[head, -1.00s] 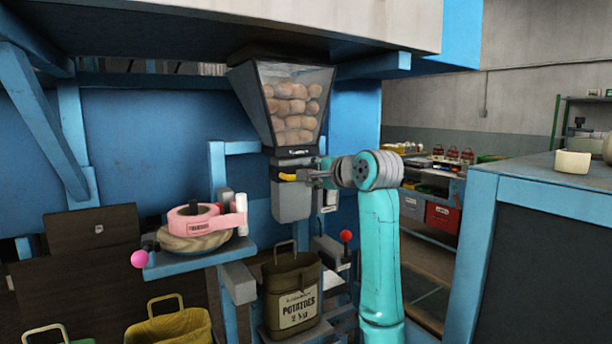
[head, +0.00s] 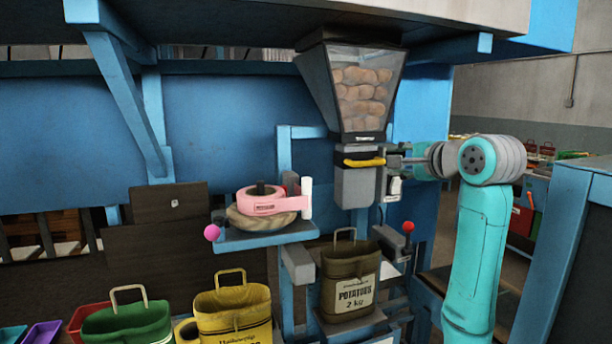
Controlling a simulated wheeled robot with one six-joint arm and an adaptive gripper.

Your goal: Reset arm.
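My arm stands at the right in the head view, and my gripper (head: 398,161) points left beside the neck of the potato hopper (head: 362,92). The gripper is small and seen from the side, so its finger opening is unclear. The yellow handle (head: 364,162) on the hopper's grey outlet shows in full, just left of the gripper. I see nothing held, but the fingertips are partly lost against the outlet's side. An olive sack (head: 350,262) labelled "POTATOES 2 kg" stands upright under the outlet.
A red-knobbed lever (head: 408,228) stands below my gripper. Yellow (head: 234,310) and green (head: 128,324) sacks stand at lower left. A blue-framed counter (head: 575,215) is at right.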

